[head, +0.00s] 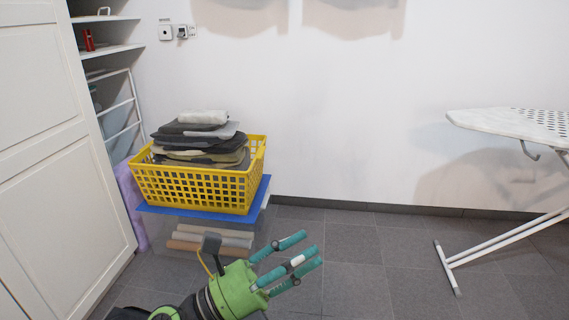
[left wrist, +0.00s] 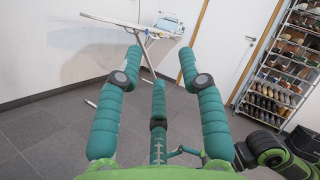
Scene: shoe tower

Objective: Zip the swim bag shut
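I cannot make out a swim bag or a zip in either view. My left gripper (head: 308,252) is green with teal fingers and reaches in at the bottom middle of the head view. It is in the air in front of the clear box and the yellow basket. In the left wrist view the left gripper (left wrist: 160,62) has its teal fingers spread apart with nothing between them.
A yellow basket (head: 190,187) of folded dark clothes stands on a blue-lidded clear box (head: 205,245). White cupboard doors (head: 60,150) are at left. An ironing board (head: 490,122) stands at right, and a full shoe rack (left wrist: 285,70) shows in the wrist view. The middle floor is clear.

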